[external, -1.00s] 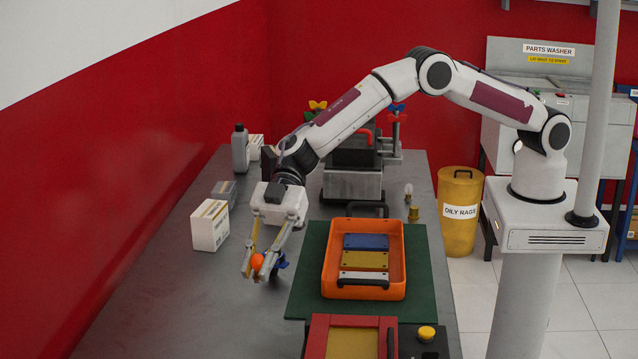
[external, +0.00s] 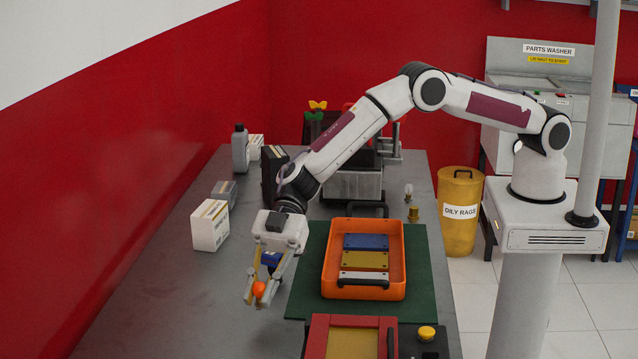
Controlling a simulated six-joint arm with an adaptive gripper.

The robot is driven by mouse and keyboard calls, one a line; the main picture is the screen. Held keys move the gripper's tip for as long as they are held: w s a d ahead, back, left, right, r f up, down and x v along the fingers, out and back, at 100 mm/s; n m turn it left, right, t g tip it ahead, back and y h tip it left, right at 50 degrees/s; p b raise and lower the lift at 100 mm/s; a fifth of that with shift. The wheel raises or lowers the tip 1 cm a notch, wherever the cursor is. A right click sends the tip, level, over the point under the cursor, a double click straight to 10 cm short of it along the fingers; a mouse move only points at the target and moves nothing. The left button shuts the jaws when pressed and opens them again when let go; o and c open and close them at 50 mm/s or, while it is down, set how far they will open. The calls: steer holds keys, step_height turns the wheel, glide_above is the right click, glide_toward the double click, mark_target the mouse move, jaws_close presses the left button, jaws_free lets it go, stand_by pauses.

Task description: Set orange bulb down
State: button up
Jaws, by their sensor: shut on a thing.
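The orange bulb (external: 259,290) is a small round orange thing low between my gripper's fingertips. My gripper (external: 256,300) points down and is shut on the bulb, over the grey bench (external: 170,300) to the left of the green mat. I cannot tell whether the bulb touches the bench. A small blue thing (external: 271,259) shows between the fingers, above the bulb; I cannot tell whether it is part of the gripper or behind it.
An orange tray (external: 328,275) with blue, yellow and white plates lies on the green mat (external: 305,290). A white box (external: 210,226) and a grey bottle (external: 240,150) stand to the left. A red-framed panel (external: 318,335) is at the front. Bare bench lies left of my gripper.

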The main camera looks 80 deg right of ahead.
mark_target(257, 335)
steer(key=shift+f, duration=0.2)
steer(key=shift+f, duration=1.85)
steer(key=shift+f, duration=0.15)
steer(key=o, duration=0.8)
steer(key=shift+o, duration=0.2)
steer(key=shift+r, duration=0.2)
steer(key=shift+d+r, duration=0.1)
steer(key=shift+d, duration=0.05)
steer(key=shift+v, duration=5.85)
